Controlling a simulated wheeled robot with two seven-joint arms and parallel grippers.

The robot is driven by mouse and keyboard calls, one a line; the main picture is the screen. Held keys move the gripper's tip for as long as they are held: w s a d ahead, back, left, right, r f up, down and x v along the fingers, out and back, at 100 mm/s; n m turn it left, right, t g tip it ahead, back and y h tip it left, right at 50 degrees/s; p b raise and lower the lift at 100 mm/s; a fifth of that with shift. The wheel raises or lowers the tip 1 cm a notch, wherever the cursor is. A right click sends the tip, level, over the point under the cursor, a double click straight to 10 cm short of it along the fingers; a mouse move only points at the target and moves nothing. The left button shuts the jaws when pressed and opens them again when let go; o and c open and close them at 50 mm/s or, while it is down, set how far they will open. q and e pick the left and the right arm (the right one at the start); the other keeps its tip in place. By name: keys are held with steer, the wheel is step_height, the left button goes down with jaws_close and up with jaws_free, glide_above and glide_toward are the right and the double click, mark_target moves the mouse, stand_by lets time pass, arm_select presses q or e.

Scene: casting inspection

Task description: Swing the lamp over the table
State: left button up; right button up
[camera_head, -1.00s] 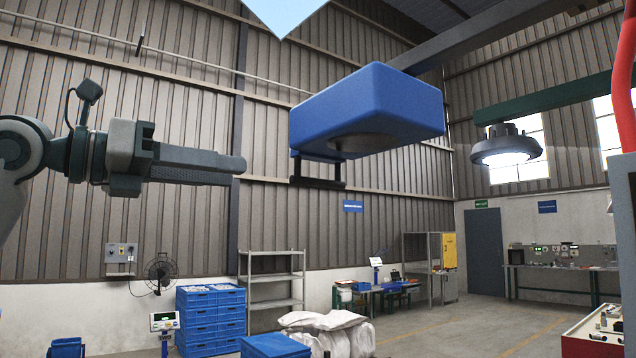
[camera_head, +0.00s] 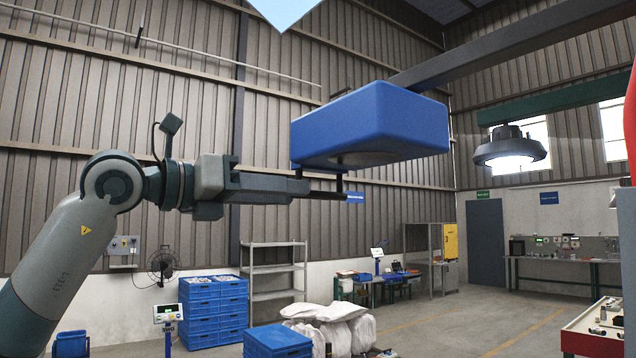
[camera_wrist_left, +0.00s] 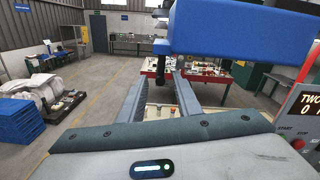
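The lamp has a blue box-shaped head (camera_head: 365,125) hanging from a grey overhead arm, with a dark handle bar (camera_head: 328,195) below its left end. The blue head also fills the upper right of the left wrist view (camera_wrist_left: 230,32). My left gripper (camera_head: 306,188) is level with the handle, at its left end. In the left wrist view, its two fingers (camera_wrist_left: 160,80) stand apart, with the dark handle (camera_wrist_left: 161,48) ahead in line with the gap. Whether they touch it cannot be told. The red-edged table (camera_head: 578,342) is at the lower right. My right gripper is not in view.
A round lit lamp (camera_head: 510,150) hangs from a green beam at the right. Blue crates (camera_head: 213,312), white sacks (camera_head: 335,325) and a grey shelf (camera_head: 275,285) stand below on the left. A screen panel (camera_wrist_left: 303,108) is at the right of the left wrist view. Air around the blue head looks clear.

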mark_target(317, 194)
arm_select(q)
steer(key=p+x, duration=0.2)
steer(key=x, duration=0.5)
steer(key=shift+p, duration=0.4)
jaws_close()
